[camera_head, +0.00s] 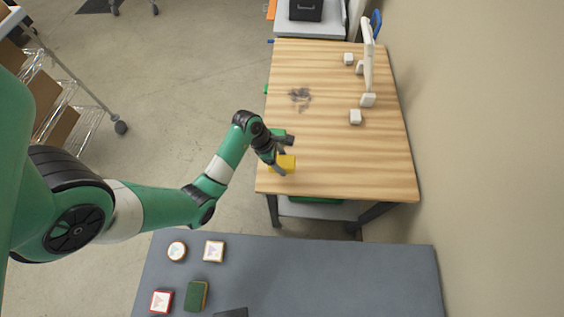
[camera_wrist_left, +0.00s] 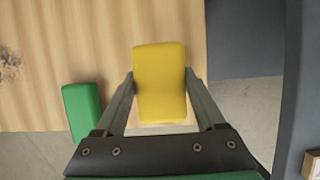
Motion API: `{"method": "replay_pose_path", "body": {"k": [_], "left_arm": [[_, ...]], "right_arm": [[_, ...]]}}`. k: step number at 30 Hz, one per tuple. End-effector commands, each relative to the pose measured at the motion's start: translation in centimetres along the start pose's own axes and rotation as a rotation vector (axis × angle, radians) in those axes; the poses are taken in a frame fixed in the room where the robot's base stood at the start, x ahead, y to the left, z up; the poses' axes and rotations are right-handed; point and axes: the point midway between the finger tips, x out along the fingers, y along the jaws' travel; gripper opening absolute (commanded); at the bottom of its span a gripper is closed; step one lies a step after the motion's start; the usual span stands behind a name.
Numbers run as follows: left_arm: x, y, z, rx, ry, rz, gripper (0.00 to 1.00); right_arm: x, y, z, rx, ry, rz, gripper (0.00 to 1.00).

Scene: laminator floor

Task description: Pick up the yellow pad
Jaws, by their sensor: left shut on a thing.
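The yellow pad (camera_head: 288,162) is at the near left corner of the wooden table in the head view. In the left wrist view the yellow pad (camera_wrist_left: 160,80) is a rounded block between the two fingers. My left gripper (camera_head: 280,157) is shut on it, with one finger (camera_wrist_left: 190,88) against each long side. I cannot tell whether the pad touches the tabletop. My right gripper is not in view.
A green block (camera_wrist_left: 82,108) lies beside the left finger. The wooden table (camera_head: 335,150) holds several white blocks (camera_head: 355,117) and a white upright panel (camera_head: 368,60) at its right side. A grey surface (camera_head: 330,270) with several small items (camera_head: 196,295) lies nearer.

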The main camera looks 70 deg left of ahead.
Motion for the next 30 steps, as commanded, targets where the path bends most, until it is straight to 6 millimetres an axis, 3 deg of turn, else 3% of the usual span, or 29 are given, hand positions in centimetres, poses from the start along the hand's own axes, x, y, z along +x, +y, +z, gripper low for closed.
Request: {"method": "replay_pose_path", "body": {"k": [1, 5, 9, 13, 18, 27, 28, 30], "left_arm": [[-2.0, -1.3, 0.5, 0.003, 0.000, -0.002, 0.17], [-5.5, -4.2, 1.4, 0.003, 0.000, -0.001, 0.17], [-7.3, -8.4, 1.1, 0.003, 0.003, -0.006, 0.17], [-8.5, -11.1, 1.1, 0.003, 0.002, -0.005, 0.17], [-9.3, -12.8, 1.0, 0.000, 0.002, -0.003, 0.17], [-9.3, -13.1, 0.9, 0.000, 0.001, -0.002, 0.17], [-9.3, -13.1, 0.9, 0.000, 0.001, -0.002, 0.66], [-9.3, -13.1, 0.9, 0.000, 0.001, -0.002, 0.54]], "right_arm": [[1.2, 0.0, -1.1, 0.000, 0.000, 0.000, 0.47], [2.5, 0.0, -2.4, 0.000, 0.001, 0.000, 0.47], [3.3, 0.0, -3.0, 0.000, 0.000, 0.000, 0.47], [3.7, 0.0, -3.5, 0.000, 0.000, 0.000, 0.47], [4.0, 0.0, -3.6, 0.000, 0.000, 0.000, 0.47], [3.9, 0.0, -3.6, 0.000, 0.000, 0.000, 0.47], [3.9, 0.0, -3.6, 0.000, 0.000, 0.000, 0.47], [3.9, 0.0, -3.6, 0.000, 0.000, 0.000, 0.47]]}}
